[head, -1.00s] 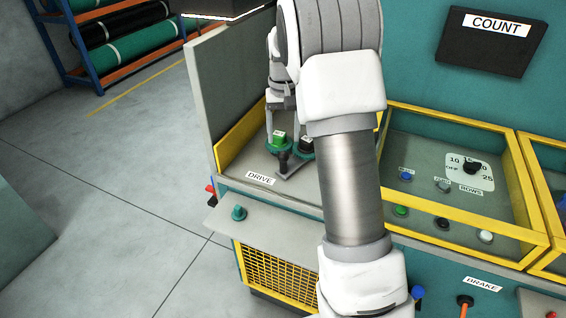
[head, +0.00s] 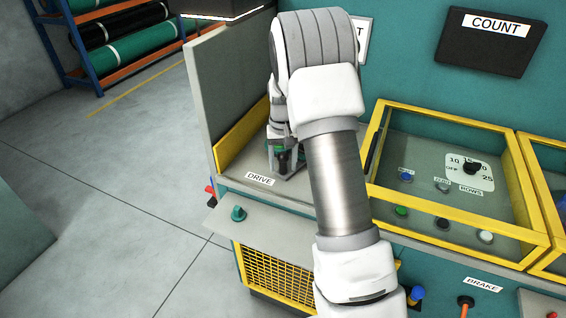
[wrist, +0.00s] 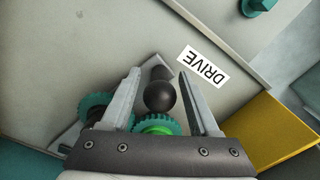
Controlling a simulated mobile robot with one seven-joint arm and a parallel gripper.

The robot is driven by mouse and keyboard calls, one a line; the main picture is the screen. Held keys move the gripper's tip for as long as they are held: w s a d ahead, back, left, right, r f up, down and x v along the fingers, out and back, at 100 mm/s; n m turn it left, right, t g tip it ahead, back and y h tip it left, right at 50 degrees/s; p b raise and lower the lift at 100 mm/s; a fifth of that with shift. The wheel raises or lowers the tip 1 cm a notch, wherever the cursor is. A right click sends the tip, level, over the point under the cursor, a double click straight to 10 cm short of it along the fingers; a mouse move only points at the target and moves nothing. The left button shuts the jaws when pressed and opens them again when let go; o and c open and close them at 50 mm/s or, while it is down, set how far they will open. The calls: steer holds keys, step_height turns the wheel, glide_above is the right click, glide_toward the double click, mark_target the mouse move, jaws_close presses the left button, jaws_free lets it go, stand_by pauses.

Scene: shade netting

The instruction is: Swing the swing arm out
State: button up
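The swing arm is a grey plate (wrist: 72,136) in the wrist view, with a black ball knob (wrist: 160,97) near its end. A teal gear (wrist: 158,124) with a bright green hub sits close behind the knob, and a second teal gear (wrist: 94,108) with a dark hub is to its left. My gripper (wrist: 160,73) is open, with one finger on each side of the knob and visible gaps between. In the head view my gripper (head: 284,158) is low over the gears in the left bay, and my arm hides much of them.
A DRIVE label (head: 260,179) is on the bay's front edge, with a grey side panel (head: 222,90) at left. A teal knob (head: 238,213) is below. Yellow-framed control box (head: 543,238) stands to the right. The floor at left is clear.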

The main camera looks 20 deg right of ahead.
jaws_close()
steer(key=shift+r, duration=0.1)
stand_by(1.1)
